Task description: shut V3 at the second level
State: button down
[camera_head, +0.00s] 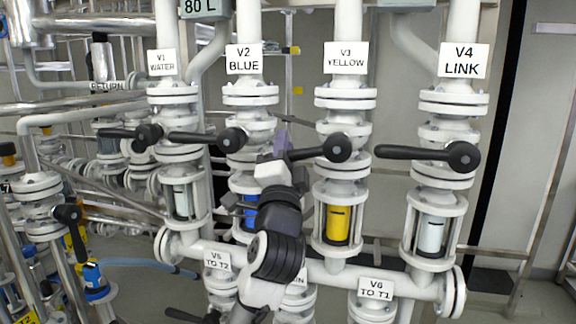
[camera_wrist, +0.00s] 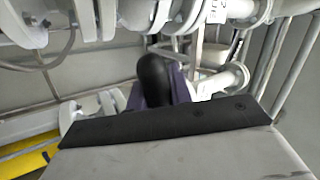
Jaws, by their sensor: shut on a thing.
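The V3 label (camera_head: 346,58), marked YELLOW, hangs on the third pipe from the left. Below it is the V3 lever (camera_head: 312,153), black, with a round hub at its right end. The lever lies roughly level, across the upright pipe, pointing left. My gripper (camera_head: 281,146) is at the lever's left end, with purple fingers closed around it. In the wrist view the dark rounded lever end (camera_wrist: 155,78) stands between the purple fingers (camera_wrist: 180,82). The fingers partly hide the lever's tip. A yellow sight glass (camera_head: 338,222) sits under V3.
The V2 lever (camera_head: 205,138) is close on the left and the V4 lever (camera_head: 425,152) on the right; both lie roughly level. The V1 lever (camera_head: 130,133) is further left. A lower crosswise pipe (camera_head: 325,275) runs below. Pipes crowd the left side.

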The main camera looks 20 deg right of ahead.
jog(key=shift+r+m+g+h, duration=0.35)
jog(key=shift+r+m+h, duration=0.45)
jog(key=shift+m, duration=0.5)
jog(key=shift+r+m+g+h, duration=0.35)
jog(key=shift+r+m+h, duration=0.25)
jog(key=shift+m+h, duration=0.55)
jog(key=shift+m, duration=0.25)
jog(key=c, duration=1.3)
grip_release()
jog(key=b+v, duration=0.6)
jog(key=v, duration=0.7)
jog(key=shift+s+a+f, duration=0.15)
jog(key=shift+s+a, duration=0.05)
jog(key=shift+s, duration=0.15)
